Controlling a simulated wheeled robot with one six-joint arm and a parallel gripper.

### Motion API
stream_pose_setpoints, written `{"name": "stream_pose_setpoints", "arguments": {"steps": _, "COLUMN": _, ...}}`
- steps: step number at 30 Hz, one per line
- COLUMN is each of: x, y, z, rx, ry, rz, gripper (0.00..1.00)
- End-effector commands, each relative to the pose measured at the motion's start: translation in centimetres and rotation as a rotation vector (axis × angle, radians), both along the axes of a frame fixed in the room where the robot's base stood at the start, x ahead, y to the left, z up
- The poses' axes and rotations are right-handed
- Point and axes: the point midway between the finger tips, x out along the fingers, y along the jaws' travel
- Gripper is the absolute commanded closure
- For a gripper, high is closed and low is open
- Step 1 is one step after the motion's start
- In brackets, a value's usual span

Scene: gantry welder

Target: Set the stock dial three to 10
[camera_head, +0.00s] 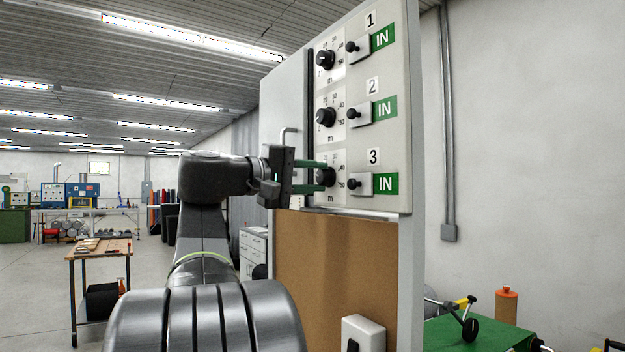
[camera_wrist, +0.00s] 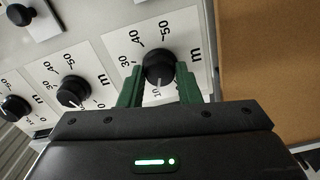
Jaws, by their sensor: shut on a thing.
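Dial three, a black knob (camera_head: 327,176) on a white scale, is the lowest of three on the grey panel, beside the label 3. In the wrist view dial three (camera_wrist: 158,66) sits between the green fingers of my gripper (camera_wrist: 160,88). The gripper (camera_head: 322,177) is shut on this knob from the front. Its white pointer line points down in the wrist view, towards what looks like the 10 mark. The 30, 40 and 50 marks show; the left finger hides the 20 area.
Dial two (camera_head: 326,117) and dial one (camera_head: 326,60) stand above. Beside each dial is a black-knobbed slide, with a green IN plate (camera_head: 385,184) by the lowest. A brown board (camera_head: 335,265) lies below the panel.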

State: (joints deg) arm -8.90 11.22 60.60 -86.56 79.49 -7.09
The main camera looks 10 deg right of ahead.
Motion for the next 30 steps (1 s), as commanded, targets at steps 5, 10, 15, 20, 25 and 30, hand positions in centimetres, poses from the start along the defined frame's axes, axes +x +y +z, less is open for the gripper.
{"name": "stream_pose_setpoints", "arguments": {"steps": 5, "x": 0.0, "y": 0.0, "z": -0.2, "rx": 0.002, "ry": 0.003, "rz": -0.001, "gripper": 0.93}}
{"name": "stream_pose_setpoints", "arguments": {"steps": 10, "x": 0.0, "y": 0.0, "z": -0.1, "rx": 0.001, "ry": 0.004, "rz": -0.002, "gripper": 0.48}}
{"name": "stream_pose_setpoints", "arguments": {"steps": 15, "x": 0.0, "y": 0.0, "z": -0.1, "rx": 0.001, "ry": 0.003, "rz": -0.001, "gripper": 0.48}}
{"name": "stream_pose_setpoints", "arguments": {"steps": 20, "x": 0.0, "y": 0.2, "z": -0.1, "rx": 0.000, "ry": 0.002, "rz": 0.000, "gripper": 0.48}}
{"name": "stream_pose_setpoints", "arguments": {"steps": 25, "x": -0.5, "y": 1.7, "z": -0.2, "rx": 0.001, "ry": 0.002, "rz": 0.003, "gripper": 0.48}}
{"name": "stream_pose_setpoints", "arguments": {"steps": 30, "x": -1.5, "y": 4.6, "z": -0.2, "rx": 0.000, "ry": 0.002, "rz": 0.005, "gripper": 0.48}}
